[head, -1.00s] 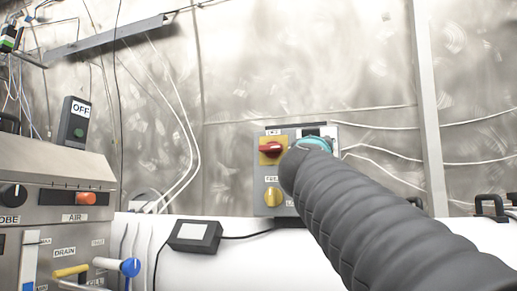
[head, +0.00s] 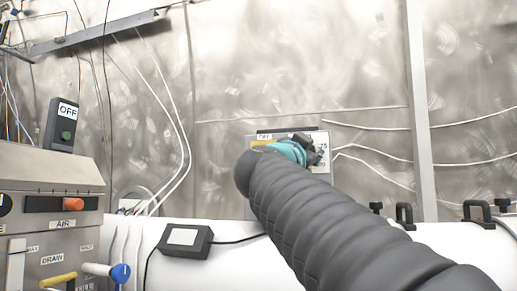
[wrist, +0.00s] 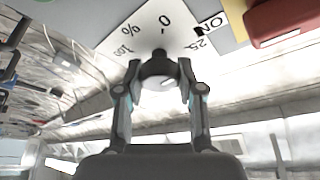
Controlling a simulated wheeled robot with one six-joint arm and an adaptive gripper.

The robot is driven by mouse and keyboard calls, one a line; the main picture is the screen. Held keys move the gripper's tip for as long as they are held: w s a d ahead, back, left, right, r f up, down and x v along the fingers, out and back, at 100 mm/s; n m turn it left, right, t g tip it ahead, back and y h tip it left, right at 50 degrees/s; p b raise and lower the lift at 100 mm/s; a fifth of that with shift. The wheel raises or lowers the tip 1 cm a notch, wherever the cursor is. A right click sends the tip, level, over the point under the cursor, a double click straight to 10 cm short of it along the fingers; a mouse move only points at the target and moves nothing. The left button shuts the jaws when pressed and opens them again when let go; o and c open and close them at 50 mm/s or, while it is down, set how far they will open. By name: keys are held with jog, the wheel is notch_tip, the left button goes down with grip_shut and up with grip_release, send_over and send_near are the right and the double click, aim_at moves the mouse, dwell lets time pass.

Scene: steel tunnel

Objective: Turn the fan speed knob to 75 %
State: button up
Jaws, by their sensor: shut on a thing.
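The fan speed knob (wrist: 158,67) is a dark round knob on a white dial plate (wrist: 133,36) in the wrist view. The plate shows "0", "25", "100" and "%", appearing upside down. My gripper (wrist: 160,78) has its two fingers on either side of the knob and is shut on it. My arm hides the knob and most of the box there.
A red switch (wrist: 285,22) beside an "ON" mark sits close to the dial in the wrist view. In the head view a small black box (head: 186,240) lies on the white surface, and a grey panel (head: 50,205) with knobs and levers stands at left.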

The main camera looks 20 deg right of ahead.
jog(key=m+g, duration=0.1)
jog(key=m, duration=0.3)
jog(key=m+g, duration=0.2)
jog(key=m, duration=0.2)
jog(key=shift+m+g, duration=0.3)
jog(key=shift+m, duration=0.1)
jog(key=m+y, duration=0.1)
jog(key=m, duration=0.2)
jog(key=shift+f+m+g, duration=0.1)
jog(key=shift+m+g, duration=0.2)
jog(key=shift+g, duration=0.1)
jog(key=m+y, duration=0.1)
jog(key=m, duration=0.2)
jog(key=shift+m+g+y, duration=0.4)
jog(key=m+y, duration=0.1)
jog(key=m, duration=0.1)
jog(key=shift+f+m+y, duration=0.1)
jog(key=shift+m+y, duration=0.2)
jog(key=shift+m, duration=0.1)
jog(key=m+y, duration=0.1)
jog(key=m, duration=0.2)
jog(key=shift+t+y, duration=0.4)
jog(key=m+t+y, duration=0.1)
jog(key=m+y, duration=0.1)
jog(key=m, duration=0.1)
jog(key=shift+f, duration=0.1)
jog(key=shift+w+m+t+y, duration=0.1)
jog(key=shift+m+t+y, duration=0.5)
jog(key=shift+m, duration=0.5)
